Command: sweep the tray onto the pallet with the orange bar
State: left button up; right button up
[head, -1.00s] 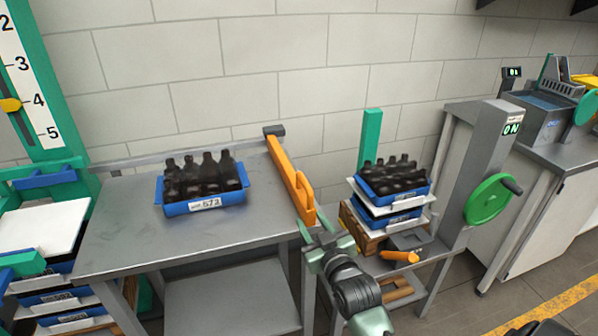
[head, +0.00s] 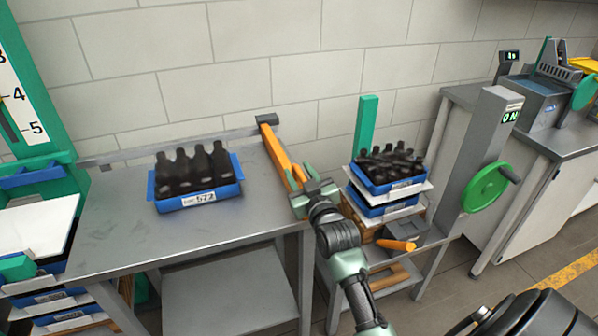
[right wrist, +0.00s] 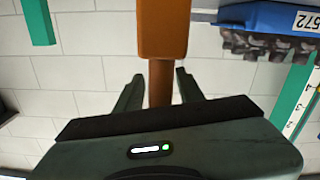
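The blue tray (head: 198,200), labelled 572 and filled with dark bottles, sits on the grey table at left. It also shows inverted in the right wrist view (right wrist: 262,18). The orange bar (head: 279,157) lies along the table's right edge. My right gripper (head: 299,190) is at the bar's handle. In the right wrist view its two fingers (right wrist: 160,88) stand apart on either side of the orange handle (right wrist: 160,80), with gaps showing. The wooden pallet (head: 362,226) is right of the table, under a stack of blue trays and white sheets. My left gripper is not in view.
The top stacked tray (head: 395,187) holds several bottles. A green post (head: 366,125) stands behind the stack. A green handwheel (head: 487,187) and a grey column (head: 484,140) stand to its right. The grey table (head: 110,235) is clear around the tray.

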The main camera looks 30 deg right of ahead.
grip_shut()
jog(key=shift+r, duration=0.1)
dwell(1.4)
